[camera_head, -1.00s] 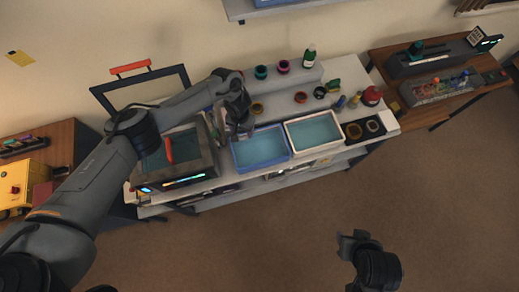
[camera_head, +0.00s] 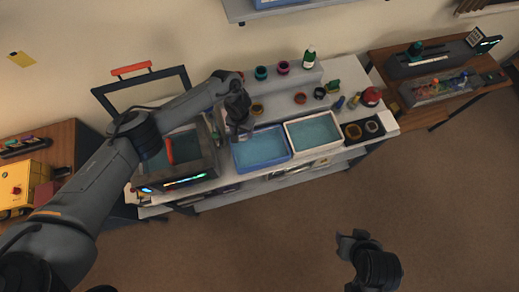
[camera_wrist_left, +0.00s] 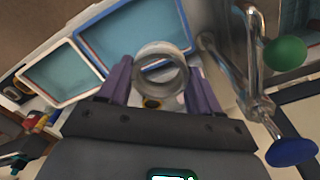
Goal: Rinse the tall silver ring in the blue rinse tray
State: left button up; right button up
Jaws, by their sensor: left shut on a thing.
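My left gripper (camera_head: 243,132) is shut on the tall silver ring (camera_wrist_left: 162,68). In the left wrist view the ring sits between the purple fingers, its opening facing the camera. The blue rinse tray (camera_head: 266,164) holds blue-green liquid. In the head view the gripper is at the tray's back left edge, above it; the ring is too small there to make out clearly. The blue tray (camera_wrist_left: 128,32) also shows beyond the ring in the left wrist view. My right gripper (camera_head: 348,240) is over the floor, away from the bench; its jaw state is unclear.
A white-rimmed tray (camera_head: 317,149) of similar liquid stands right of the blue one. A lidded machine (camera_head: 175,184) with an open lid stands to its left. A dark mat (camera_head: 354,138) with rings lies right.

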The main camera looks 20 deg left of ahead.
dwell(0.4)
pick_arm(q)
jog(key=shift+f, duration=0.5)
notch_tip(320, 180, up, 11)
dwell(1.4)
dwell(1.2)
